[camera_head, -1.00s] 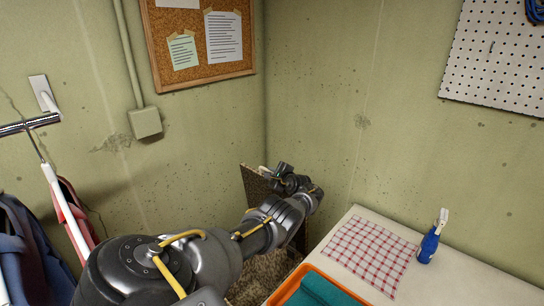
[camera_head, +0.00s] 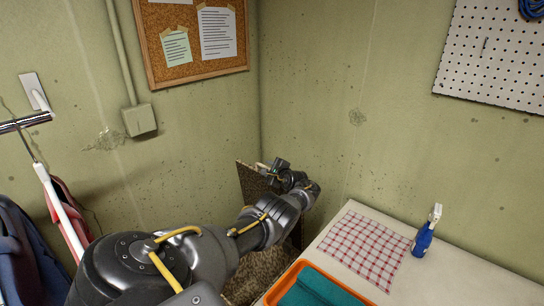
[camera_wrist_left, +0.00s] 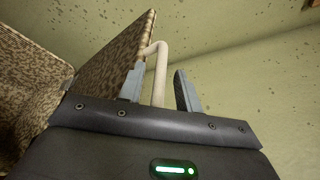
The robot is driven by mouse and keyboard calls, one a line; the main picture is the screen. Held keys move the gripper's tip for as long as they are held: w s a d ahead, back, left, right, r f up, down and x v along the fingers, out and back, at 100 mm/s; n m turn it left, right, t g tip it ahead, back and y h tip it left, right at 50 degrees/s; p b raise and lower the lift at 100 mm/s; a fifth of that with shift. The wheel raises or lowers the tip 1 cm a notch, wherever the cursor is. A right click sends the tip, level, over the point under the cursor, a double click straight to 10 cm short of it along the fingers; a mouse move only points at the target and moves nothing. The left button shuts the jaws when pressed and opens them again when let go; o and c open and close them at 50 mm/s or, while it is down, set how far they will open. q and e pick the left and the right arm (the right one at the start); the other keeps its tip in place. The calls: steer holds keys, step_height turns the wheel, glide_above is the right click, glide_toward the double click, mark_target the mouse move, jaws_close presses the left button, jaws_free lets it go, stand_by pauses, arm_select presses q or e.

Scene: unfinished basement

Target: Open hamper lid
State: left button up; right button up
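The hamper lid (camera_head: 250,185) is a brown woven panel standing raised, close to upright, near the wall corner. In the left wrist view the lid (camera_wrist_left: 108,78) shows at the left with a pale bent handle (camera_wrist_left: 158,72) on it. The woven hamper body (camera_head: 258,275) is below, partly hidden by my left arm; its side and inside also show in the left wrist view. My left gripper (camera_head: 266,170) is at the lid's upper edge. Its two fingers are apart, with the handle between them and a gap towards the right finger. My right gripper is not in view.
A white table (camera_head: 450,270) at the right holds a checked cloth (camera_head: 364,248), a blue spray bottle (camera_head: 424,238) and an orange bin (camera_head: 290,278) with teal contents. Clothes (camera_head: 30,255) hang at the left. Walls stand close behind the lid.

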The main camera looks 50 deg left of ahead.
arm_select(q)
steer(key=p+v, duration=0.4)
steer(key=v, duration=0.6)
steer(key=shift+d+r, duration=0.2)
steer(key=shift+f, duration=0.1)
